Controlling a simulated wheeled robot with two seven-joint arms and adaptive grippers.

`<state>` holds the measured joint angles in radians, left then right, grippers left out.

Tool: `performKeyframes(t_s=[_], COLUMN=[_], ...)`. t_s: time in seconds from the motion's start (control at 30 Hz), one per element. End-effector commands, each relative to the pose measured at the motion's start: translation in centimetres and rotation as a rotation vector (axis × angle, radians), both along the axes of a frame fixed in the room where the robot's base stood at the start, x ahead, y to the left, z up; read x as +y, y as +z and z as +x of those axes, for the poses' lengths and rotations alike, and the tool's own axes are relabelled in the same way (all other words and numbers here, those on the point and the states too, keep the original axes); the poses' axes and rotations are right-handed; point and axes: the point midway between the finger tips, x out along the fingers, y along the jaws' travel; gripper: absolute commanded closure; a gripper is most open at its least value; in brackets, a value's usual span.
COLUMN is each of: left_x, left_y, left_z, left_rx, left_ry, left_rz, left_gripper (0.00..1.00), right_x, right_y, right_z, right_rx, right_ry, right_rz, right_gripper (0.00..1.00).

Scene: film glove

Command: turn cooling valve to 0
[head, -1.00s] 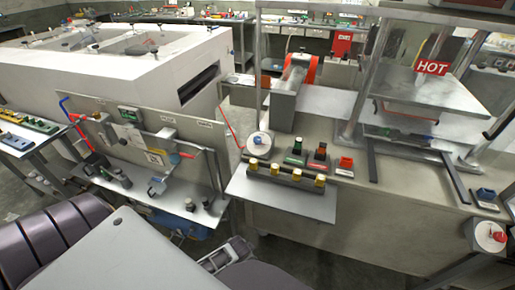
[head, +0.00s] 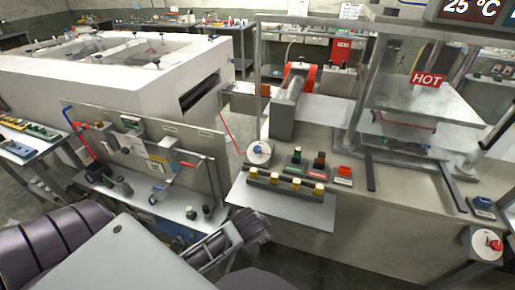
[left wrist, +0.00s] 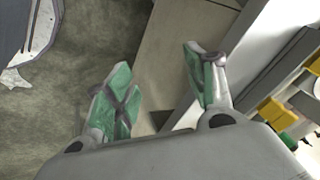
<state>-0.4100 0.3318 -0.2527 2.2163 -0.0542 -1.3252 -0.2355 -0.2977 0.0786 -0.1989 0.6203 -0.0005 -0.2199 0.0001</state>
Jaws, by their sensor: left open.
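A wall panel (head: 140,142) with blue and red pipes and a red-handled valve (head: 190,164) stands at left in the head view. A round white dial (head: 259,150) sits on the counter's left end. No readable label tells me which one is the cooling valve. My left gripper (left wrist: 160,92) shows in the left wrist view, its green fingertips wide apart with nothing between them. It is beside the counter edge, with yellow knobs (left wrist: 275,112) to its right. In the head view my left arm shows low in the middle, but I cannot make out its fingertips. My right gripper is out of view.
A row of yellow knobs (head: 295,184) lines the counter front, with green and red switches behind. A HOT sign (head: 428,79) hangs over the plate at right. A display (head: 470,10) reads 25 °C.

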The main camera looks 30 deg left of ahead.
Motion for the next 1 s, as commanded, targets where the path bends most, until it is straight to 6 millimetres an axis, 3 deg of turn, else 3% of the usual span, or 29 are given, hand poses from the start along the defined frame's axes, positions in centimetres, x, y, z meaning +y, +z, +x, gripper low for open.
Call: performKeyframes(t_s=[0.1, 0.47, 1.0], left_x=[-0.2, 0.2, 2.2], left_y=[2.0, 3.5, 8.2], left_z=[0.1, 2.6, 7.7], left_rx=[-0.018, -0.086, -0.21], left_ry=[-0.03, -0.234, -0.74], left_rz=[0.016, 0.172, 0.647], left_gripper=[0.46, 0.46, 0.46], right_x=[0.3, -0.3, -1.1], right_y=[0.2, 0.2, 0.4], right_z=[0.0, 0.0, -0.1], right_rx=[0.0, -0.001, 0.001], right_ry=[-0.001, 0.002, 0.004], right_rz=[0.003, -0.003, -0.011], right_gripper=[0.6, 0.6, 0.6])
